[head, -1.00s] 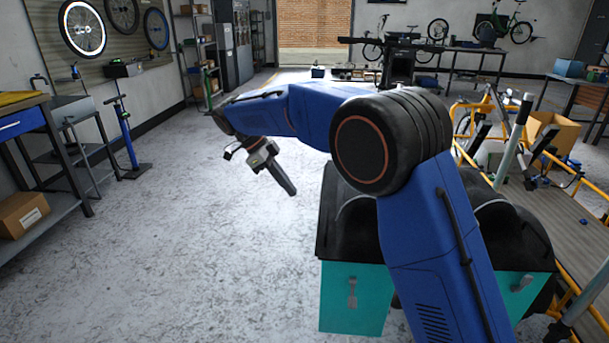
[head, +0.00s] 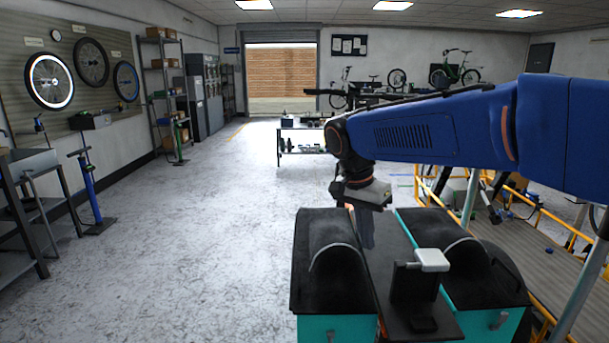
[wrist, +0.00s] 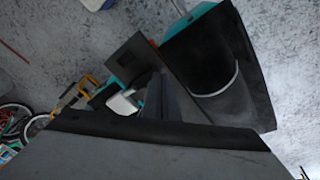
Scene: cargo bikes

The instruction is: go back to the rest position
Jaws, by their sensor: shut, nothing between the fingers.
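My gripper (head: 367,228) hangs below the end of my blue arm in the head view, pointing down. It is shut and empty, over or just behind the dark strip between two teal boxes with black lids. I cannot tell the exact gap between the fingertips and that strip. In the wrist view my shut fingers (wrist: 157,100) show beside one black lid, with the dark housing below them.
The left teal box (head: 330,328) and right teal box (head: 490,327) have curved handles. A white-topped black bracket (head: 430,260) stands between them. An orange-railed ramp (head: 530,262) lies right. A workbench (head: 300,135) stands behind.

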